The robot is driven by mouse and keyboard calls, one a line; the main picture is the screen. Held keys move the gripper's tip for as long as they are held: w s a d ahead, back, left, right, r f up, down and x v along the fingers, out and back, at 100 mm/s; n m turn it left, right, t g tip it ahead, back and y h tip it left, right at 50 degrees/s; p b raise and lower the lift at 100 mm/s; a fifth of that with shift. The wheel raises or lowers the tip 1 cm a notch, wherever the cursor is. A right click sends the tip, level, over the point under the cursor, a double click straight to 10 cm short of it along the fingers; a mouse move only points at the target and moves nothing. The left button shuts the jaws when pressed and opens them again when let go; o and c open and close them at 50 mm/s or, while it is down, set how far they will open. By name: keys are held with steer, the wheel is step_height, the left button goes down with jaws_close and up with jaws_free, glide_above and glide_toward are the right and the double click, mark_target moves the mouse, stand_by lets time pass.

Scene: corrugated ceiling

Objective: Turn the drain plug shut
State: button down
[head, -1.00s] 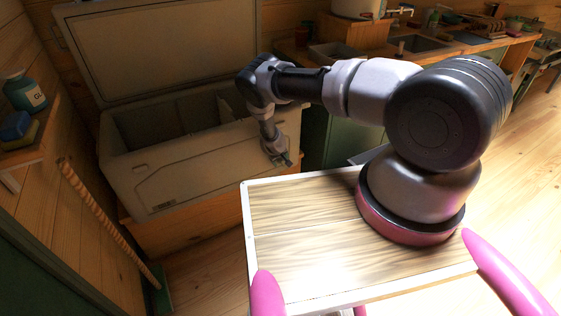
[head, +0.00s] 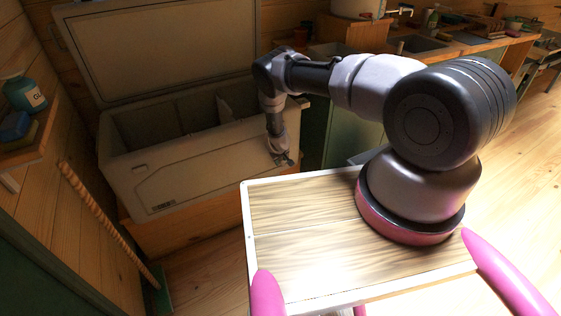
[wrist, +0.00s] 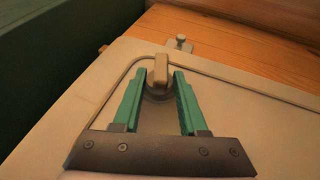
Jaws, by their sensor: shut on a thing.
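The drain plug (wrist: 161,66) is a small beige bar-shaped handle on a round base, set in the pale front face of the chest freezer (head: 195,180). My gripper (wrist: 161,80), with green fingers, has one finger on each side of the handle and is shut on it. The handle points nearly straight up in the wrist view. In the head view my gripper (head: 284,159) is at the right end of the freezer's front, and the plug is hidden there behind it.
A second small knob (wrist: 181,44) sits by the freezer's edge, just beyond the plug. The freezer lid (head: 160,50) stands open. A counter with a sink (head: 418,43) is at the back right. A broom (head: 105,220) leans at left. The floor at right is clear.

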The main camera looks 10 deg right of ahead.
steer(key=shift+s+d+f+m+g+y, duration=0.15)
steer(key=shift+d+m+g+y, duration=0.1)
steer(key=shift+y, duration=0.35)
steer(key=shift+s+d+f+m+g+y, duration=0.15)
steer(key=shift+g+y, duration=0.1)
steer(key=shift+y, duration=0.35)
steer(key=shift+w+a+r+y, duration=0.1)
steer(key=shift+a+r+y, duration=0.05)
steer(key=shift+y, duration=0.35)
steer(key=shift+c, duration=2.3)
jaws_free()
steer(key=shift+w+r, duration=0.1)
steer(key=shift+w+r, duration=0.1)
steer(key=shift+r, duration=0.2)
steer(key=v, duration=1)
steer(key=shift+r, duration=0.15)
